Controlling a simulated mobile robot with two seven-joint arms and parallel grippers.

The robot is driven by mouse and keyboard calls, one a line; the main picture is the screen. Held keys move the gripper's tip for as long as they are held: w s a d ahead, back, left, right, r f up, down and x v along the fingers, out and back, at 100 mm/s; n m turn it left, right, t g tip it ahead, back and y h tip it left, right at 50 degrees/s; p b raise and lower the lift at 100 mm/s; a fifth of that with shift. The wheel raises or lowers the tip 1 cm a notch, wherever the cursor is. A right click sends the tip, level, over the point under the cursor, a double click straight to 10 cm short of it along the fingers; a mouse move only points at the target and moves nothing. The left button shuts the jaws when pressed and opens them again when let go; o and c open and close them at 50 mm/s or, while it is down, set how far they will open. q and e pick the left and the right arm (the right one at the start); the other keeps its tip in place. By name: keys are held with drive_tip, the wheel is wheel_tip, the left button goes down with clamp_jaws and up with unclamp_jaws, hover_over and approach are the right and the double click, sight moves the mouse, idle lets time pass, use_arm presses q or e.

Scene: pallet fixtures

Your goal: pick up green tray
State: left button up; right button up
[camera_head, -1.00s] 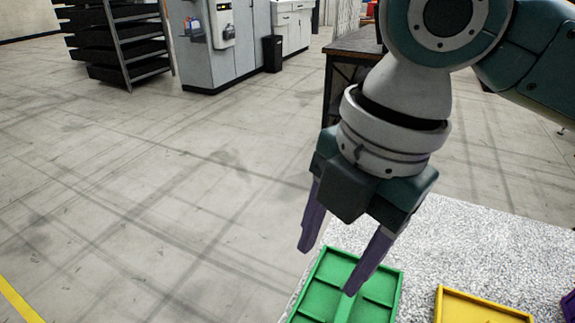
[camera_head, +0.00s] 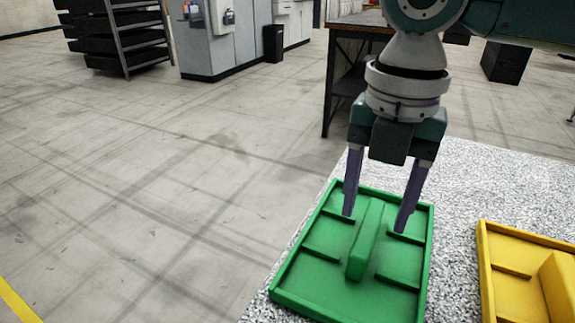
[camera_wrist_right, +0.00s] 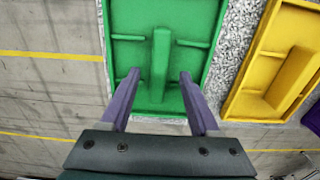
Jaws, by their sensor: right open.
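The green tray (camera_head: 318,270) lies flat on a speckled grey-white surface, near its left edge. It has a raised bar (camera_head: 366,245) along its middle and low ribs to the sides. My right gripper (camera_head: 375,222) is open and points down over the far part of the tray, its purple fingers on either side of the bar. In the right wrist view the green tray (camera_wrist_right: 190,62) lies beyond the open fingers (camera_wrist_right: 157,85), with the bar lined up between them. I cannot tell how high the fingertips are above it. My left gripper is not in view.
A yellow tray (camera_head: 515,290) lies to the right of the green tray, with a gap of speckled surface (camera_head: 480,180) between. A dark table (camera_head: 343,60) stands behind. Open concrete floor (camera_head: 160,170) lies to the left.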

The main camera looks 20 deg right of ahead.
sight(370, 225)
wheel_tip(370, 225, down, 4)
drive_tip(key=shift+a+b, duration=0.1)
drive_tip(key=shift+b, duration=0.25)
clamp_jaws()
idle(0.5)
